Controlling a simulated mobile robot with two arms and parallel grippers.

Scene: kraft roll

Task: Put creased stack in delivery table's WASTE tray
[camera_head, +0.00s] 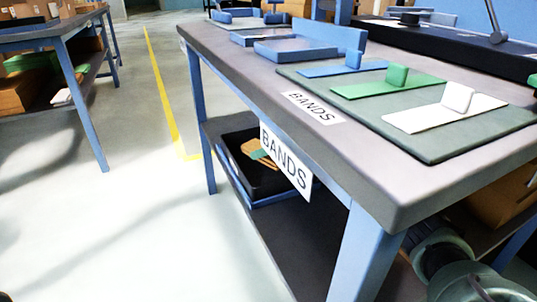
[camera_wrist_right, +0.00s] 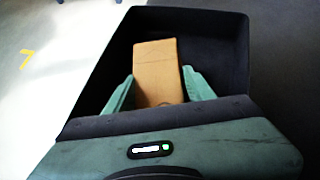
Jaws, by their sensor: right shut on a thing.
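The creased stack (camera_wrist_right: 156,70) is a tan kraft-paper stack with a faint crease line. In the right wrist view it stands between the two green fingers of my right gripper (camera_wrist_right: 158,88), which is shut on it. The stack is over or inside a black tray (camera_wrist_right: 222,45); I cannot tell whether it touches the tray floor. In the head view the tray (camera_head: 268,183) is on the table's lower shelf, with the stack (camera_head: 249,148) and a green fingertip showing in it. The hanging BANDS sign hides part of the tray. No WASTE label is readable. My left gripper is out of view.
The table top (camera_head: 370,175) is just above the tray, and a blue table leg (camera_head: 367,255) stands near it. A hanging BANDS sign (camera_head: 285,163) is in front. The top holds a mat (camera_head: 440,148) with blue, green and white pieces. Open floor (camera_head: 120,220) lies left.

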